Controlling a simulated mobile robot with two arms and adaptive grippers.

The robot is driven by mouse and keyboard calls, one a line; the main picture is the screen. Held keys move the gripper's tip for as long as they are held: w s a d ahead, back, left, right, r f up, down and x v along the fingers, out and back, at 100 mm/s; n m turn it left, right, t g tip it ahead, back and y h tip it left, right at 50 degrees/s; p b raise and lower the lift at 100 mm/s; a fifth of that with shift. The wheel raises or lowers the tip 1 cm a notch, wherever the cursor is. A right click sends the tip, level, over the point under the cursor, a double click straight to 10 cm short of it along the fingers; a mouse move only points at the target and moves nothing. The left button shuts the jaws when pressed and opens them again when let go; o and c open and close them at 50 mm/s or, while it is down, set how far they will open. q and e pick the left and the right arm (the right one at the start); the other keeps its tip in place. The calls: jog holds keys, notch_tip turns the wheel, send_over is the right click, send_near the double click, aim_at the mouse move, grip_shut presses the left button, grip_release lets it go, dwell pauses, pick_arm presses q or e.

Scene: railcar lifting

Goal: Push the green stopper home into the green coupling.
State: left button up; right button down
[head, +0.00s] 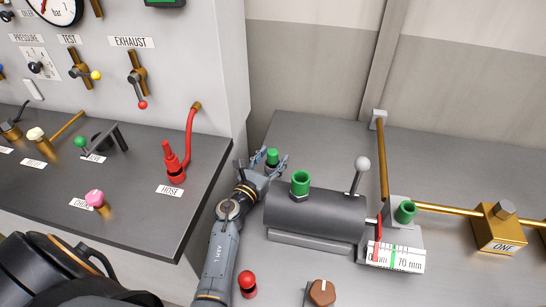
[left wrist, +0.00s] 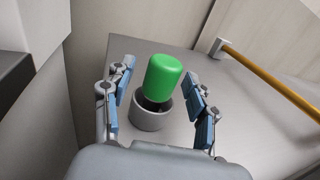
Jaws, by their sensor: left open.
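The green stopper (head: 272,156) stands at the back of the grey bench. In the left wrist view the stopper (left wrist: 163,78) sits slightly tilted in a grey cup (left wrist: 150,118). My left gripper (head: 264,162) is open, with one finger on each side of the stopper; gaps show between the fingers and it in the left wrist view (left wrist: 158,76). A green coupling (head: 300,183) with an open top stands on the dark horizontal cylinder. My right gripper is not in view.
The dark cylinder (head: 318,214) with a white-knobbed lever (head: 362,164) is just right of my arm. A red knob (head: 247,283) and a brown knob (head: 321,292) are in front. A brass pipe (head: 382,160) runs behind. The wall panel and left bench carry several valves and a red hose (head: 190,135).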

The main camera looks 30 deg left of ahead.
pick_arm(q)
jog(key=shift+w, duration=0.2)
jog(key=shift+s, duration=0.1)
jog(key=shift+c, duration=1.4)
grip_shut()
